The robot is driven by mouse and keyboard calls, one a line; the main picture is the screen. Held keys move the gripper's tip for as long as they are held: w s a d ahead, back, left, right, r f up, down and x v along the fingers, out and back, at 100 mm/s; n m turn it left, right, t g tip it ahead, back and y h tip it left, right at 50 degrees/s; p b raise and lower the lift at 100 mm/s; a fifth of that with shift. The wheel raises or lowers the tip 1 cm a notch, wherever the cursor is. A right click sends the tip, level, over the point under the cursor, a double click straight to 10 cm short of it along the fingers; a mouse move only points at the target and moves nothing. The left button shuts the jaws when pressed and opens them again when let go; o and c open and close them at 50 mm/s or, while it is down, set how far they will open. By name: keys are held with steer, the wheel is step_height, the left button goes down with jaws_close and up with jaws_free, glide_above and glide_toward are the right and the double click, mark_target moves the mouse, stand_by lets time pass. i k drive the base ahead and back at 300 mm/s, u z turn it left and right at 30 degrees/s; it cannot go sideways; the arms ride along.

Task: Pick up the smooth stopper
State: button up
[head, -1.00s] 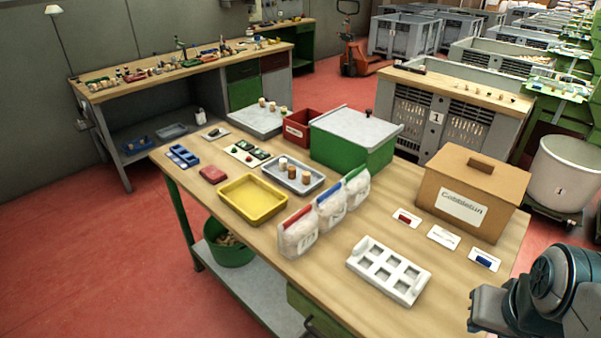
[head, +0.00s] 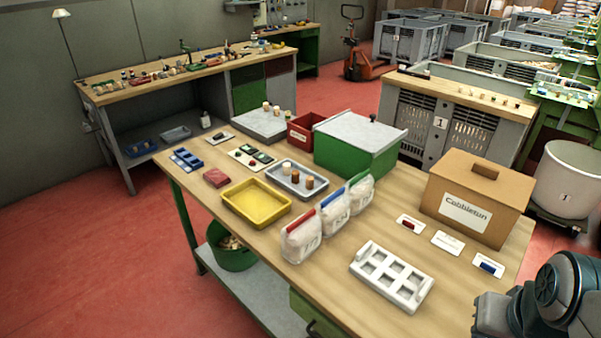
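Three small stoppers stand in a grey tray (head: 275,183) on the near workbench: a pale one (head: 286,168), a reddish-brown one (head: 296,183) and a brown one with a light top (head: 309,184). Several more small stopper-like pieces (head: 266,107) stand on a grey-topped box behind. At this size I cannot tell which stopper is smooth. Only part of my arm shows at the lower right, apart from the stoppers; my gripper is not visible.
A yellow tray (head: 288,215), bags with coloured tops (head: 301,240), a white rack with square holes (head: 372,291), a green bin with grey lid (head: 345,160) and a cardboard box (head: 480,185) crowd the bench (head: 345,240). Some bare wood shows at the front.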

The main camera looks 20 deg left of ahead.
mark_target(287, 167)
steer(key=u, duration=0.4)
steer(key=k, duration=0.95)
steer(key=u, duration=1.85)
steer(key=i, duration=3.05)
steer(key=z, duration=1.8)
steer(key=i, duration=0.8)
steer(key=z, duration=0.75)
